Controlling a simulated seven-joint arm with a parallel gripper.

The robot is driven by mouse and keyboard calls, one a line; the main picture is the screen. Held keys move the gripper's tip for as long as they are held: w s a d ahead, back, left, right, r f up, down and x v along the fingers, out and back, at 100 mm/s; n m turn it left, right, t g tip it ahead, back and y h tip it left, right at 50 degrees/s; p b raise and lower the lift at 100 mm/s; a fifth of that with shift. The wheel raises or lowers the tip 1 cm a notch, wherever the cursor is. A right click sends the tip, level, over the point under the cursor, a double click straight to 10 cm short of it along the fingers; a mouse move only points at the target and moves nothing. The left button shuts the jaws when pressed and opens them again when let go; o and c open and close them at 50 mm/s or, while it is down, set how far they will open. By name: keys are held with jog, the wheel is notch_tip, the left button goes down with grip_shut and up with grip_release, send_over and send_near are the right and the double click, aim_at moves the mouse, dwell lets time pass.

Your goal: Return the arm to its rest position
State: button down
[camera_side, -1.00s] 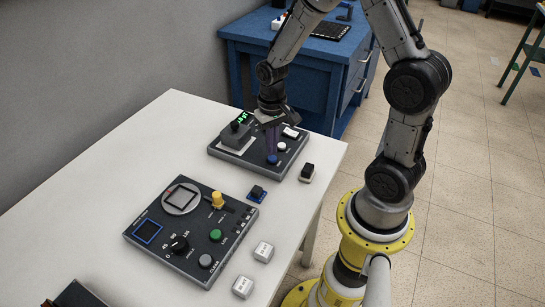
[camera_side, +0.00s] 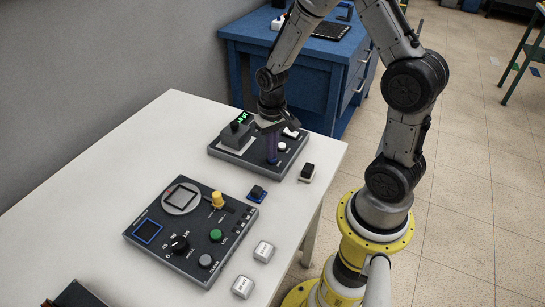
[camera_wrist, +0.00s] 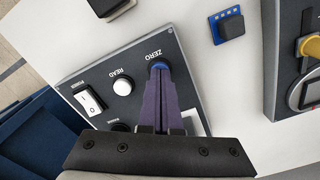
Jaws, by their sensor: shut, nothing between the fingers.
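My gripper (camera_side: 272,161) is shut and empty, with its purple fingers pointing down at the far panel (camera_side: 224,153). In the wrist view the fingertips (camera_wrist: 160,76) are at the blue button marked ZERO (camera_wrist: 160,64), covering part of it. They look to be on or just above it; I cannot tell if it is pressed. The arm is bent forward over the white table, reaching from its yellow base at the right.
The near panel (camera_side: 165,256) has a yellow knob, a green button and a dial. A small blue board (camera_side: 257,194), a dark-topped block (camera_side: 307,172) and two white cubes (camera_side: 263,251) lie on the white table (camera_side: 120,160). A blue cabinet (camera_side: 300,75) stands behind.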

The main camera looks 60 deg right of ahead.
jog(key=shift+f, duration=0.2)
dwell(0.4)
jog(key=shift+r, duration=3.2)
